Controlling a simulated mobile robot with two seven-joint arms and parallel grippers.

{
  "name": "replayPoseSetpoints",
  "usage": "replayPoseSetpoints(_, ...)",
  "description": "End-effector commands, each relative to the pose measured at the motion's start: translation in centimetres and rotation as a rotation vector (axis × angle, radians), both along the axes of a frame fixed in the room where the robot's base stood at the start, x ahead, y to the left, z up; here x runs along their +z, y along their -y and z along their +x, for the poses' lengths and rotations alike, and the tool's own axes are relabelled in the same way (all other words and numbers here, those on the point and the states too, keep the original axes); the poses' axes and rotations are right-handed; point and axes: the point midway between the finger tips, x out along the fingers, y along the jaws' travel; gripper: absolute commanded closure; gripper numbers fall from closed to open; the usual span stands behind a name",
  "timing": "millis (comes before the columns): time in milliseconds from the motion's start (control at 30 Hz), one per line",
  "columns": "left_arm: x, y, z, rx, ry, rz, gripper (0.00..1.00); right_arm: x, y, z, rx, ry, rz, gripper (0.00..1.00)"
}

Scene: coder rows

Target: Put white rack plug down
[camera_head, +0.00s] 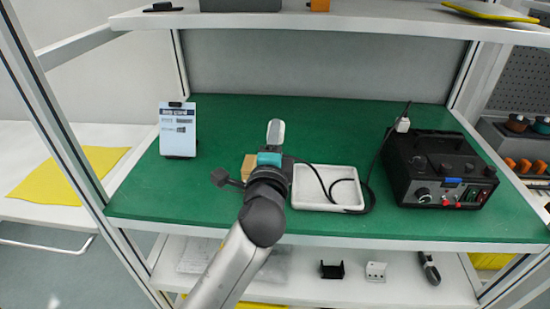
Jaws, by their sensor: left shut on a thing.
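My left gripper (272,153) reaches in over the green worktop from the front edge. It is shut, with its jaws mostly hidden behind the wrist and a teal part. A pale, rounded upright piece (275,132) shows just beyond the teal part; it seems to be the white rack plug, but its outline is partly hidden. I cannot tell whether it touches the worktop. A black cable (320,180) runs from beside the gripper across a white tray. My right gripper is not in view.
The white tray (338,203) lies right of the gripper, a tan block (249,167) close on its left. A black control box (437,172) stands at right, a small white piece (402,124) at its back corner. A sign (178,135) stands at left. The back of the worktop is clear.

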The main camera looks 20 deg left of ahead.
Motion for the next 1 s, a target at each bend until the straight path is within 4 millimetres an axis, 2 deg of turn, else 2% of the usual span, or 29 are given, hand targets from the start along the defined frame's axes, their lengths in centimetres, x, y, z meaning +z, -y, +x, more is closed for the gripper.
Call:
replayPoseSetpoints(33,-1.6,0.0,0.0,0.000,-0.005,0.000,1.00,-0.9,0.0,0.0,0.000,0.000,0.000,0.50)
replayPoseSetpoints(200,-3.8,0.0,0.0,0.001,-0.003,-0.001,1.00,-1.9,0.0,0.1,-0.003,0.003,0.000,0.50)
replayPoseSetpoints(667,-4.3,0.0,0.0,0.000,-0.001,0.000,1.00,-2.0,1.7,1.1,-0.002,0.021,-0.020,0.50)
replayPoseSetpoints(700,-4.4,0.0,0.0,0.000,-0.001,0.000,0.56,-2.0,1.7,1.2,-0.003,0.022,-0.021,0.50)
replayPoseSetpoints(933,-4.3,0.0,0.0,0.000,-0.001,0.000,0.30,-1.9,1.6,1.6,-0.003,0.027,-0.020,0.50)
replayPoseSetpoints(1000,-4.3,0.0,0.0,0.000,-0.001,0.000,0.27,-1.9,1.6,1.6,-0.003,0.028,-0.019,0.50)
